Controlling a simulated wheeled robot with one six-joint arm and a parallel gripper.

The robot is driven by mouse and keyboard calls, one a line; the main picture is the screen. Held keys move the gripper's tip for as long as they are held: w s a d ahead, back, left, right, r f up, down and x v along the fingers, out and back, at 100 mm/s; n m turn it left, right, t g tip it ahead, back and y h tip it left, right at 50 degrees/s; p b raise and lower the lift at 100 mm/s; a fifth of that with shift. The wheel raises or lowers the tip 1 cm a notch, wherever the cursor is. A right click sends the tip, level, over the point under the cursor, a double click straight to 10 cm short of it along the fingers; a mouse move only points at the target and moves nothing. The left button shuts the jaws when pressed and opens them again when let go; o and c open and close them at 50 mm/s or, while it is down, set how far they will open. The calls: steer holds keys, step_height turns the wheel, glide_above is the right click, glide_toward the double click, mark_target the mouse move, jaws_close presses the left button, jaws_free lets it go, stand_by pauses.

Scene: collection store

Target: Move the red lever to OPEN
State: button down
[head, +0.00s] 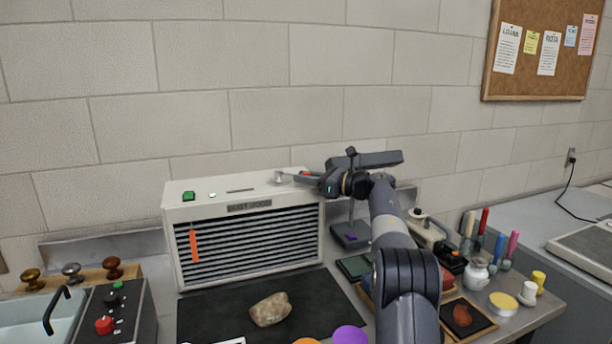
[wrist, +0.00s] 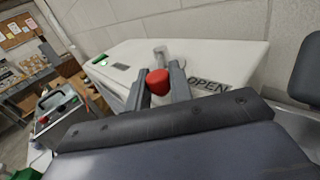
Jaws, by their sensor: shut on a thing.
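The lever's red knob (wrist: 157,82) is between the two fingers of my gripper (wrist: 160,88) in the wrist view, and the gripper is shut on it. The lever's grey metal pivot (wrist: 161,54) stands beyond the knob on the white top of the dust hood (wrist: 132,50). The printed word OPEN (wrist: 208,84) is on the hood top, just right of the right finger. In the head view my gripper (head: 300,177) is over the right end of the hood (head: 178,240), with a little of the red knob (head: 306,173) showing. The fingers partly hide the lever.
The hood has a green button (head: 189,196) on top and an orange tag (head: 193,246) in front. A stone (head: 270,309) lies on the dark mat (head: 205,310) below. Jars, brushes and trays crowd the bench at right. A block wall stands close behind.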

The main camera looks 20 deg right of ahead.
steer(key=c, duration=1.3)
jaws_free()
steer(key=b+v, duration=0.2)
steer(key=v, duration=0.9)
steer(key=shift+w+a, duration=0.15)
